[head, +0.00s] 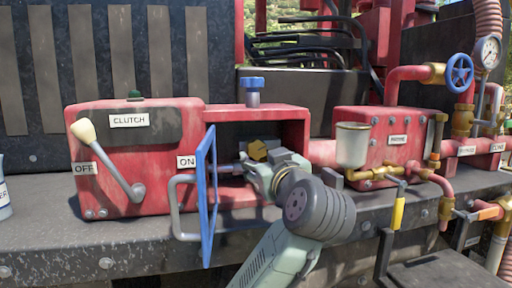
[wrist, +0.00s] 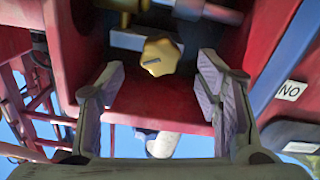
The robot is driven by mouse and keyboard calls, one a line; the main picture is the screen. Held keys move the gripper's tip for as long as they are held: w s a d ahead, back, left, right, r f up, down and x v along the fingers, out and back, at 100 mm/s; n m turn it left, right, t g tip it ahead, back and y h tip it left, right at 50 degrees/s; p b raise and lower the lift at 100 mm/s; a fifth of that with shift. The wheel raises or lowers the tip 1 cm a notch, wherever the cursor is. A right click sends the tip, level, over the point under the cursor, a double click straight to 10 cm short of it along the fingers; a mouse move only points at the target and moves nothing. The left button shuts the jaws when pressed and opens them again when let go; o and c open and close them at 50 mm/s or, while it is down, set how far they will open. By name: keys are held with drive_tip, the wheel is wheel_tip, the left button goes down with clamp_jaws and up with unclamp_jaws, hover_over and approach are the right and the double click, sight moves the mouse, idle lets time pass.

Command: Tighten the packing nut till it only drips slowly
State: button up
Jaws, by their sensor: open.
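A brass-yellow lobed nut (wrist: 160,57), apparently the packing nut, sits inside the open red housing (head: 307,130). My gripper (wrist: 161,78) is open, with one finger on each side of the nut's line. In the wrist view the nut appears just beyond the fingertips, with visible gaps on both sides. In the head view my gripper (head: 262,163) reaches into the housing and partly hides the nut and shaft. No drip can be made out.
A blue-framed door (head: 211,195) stands open left of my gripper, beside a grey handle (head: 175,205). A clutch lever (head: 118,170) is farther left. A blue-topped fitting (head: 252,85) stands on the housing. A white cup (head: 352,145) and pipes are right.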

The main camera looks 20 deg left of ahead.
sight(258, 153)
drive_tip(key=p+x, duration=0.2)
drive_tip(key=x, duration=0.5)
drive_tip(key=shift+w+a, duration=0.1)
drive_tip(key=shift+a, duration=0.05)
drive_tip(key=shift+c, duration=0.5)
drive_tip(key=c, duration=1.1)
